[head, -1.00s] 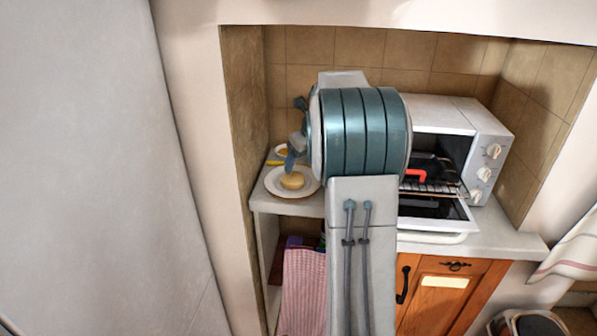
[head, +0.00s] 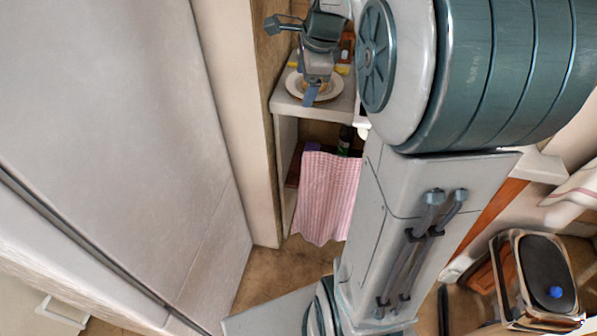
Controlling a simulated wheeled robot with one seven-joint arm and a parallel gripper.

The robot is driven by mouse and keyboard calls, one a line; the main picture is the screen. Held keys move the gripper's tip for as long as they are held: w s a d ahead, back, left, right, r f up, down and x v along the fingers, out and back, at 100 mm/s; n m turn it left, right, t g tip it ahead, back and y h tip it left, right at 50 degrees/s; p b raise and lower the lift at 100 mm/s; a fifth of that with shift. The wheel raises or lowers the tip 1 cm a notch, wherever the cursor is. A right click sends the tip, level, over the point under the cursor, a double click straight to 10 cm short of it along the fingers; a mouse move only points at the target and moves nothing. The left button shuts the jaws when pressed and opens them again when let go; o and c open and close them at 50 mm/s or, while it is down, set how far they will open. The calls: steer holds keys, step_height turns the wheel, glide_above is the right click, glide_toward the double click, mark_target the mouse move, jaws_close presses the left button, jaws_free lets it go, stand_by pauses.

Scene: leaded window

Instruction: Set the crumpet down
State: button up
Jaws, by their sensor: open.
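A white plate (head: 336,90) stands on the counter's left end, near its front edge. My gripper (head: 312,92) is over the plate, with a blue finger in front of it. The gripper is open. Only a small tan patch, apparently the crumpet (head: 323,86), shows on the plate behind the finger. The rest of it is hidden, and I cannot tell whether the fingers touch it.
The counter's left end (head: 292,105) has an open shelf below it, with a pink checked towel (head: 326,198) hanging in front. My arm hides most of the counter and the toaster oven. A bin-like container (head: 545,270) stands at lower right.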

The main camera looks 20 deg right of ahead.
steer(key=s+a+f+n, duration=0.3)
steer(key=s+a+n, duration=0.1)
steer(key=s+n, duration=0.5)
steer(key=s+a+f+n+h, duration=0.1)
steer(key=s+a+f+n, duration=0.2)
steer(key=s+n, duration=0.6)
steer(key=a+n, duration=0.2)
steer(key=shift+s+a+f+n+g, duration=0.2)
steer(key=shift+s+f+n+g, duration=0.1)
steer(key=shift+s+g, duration=0.1)
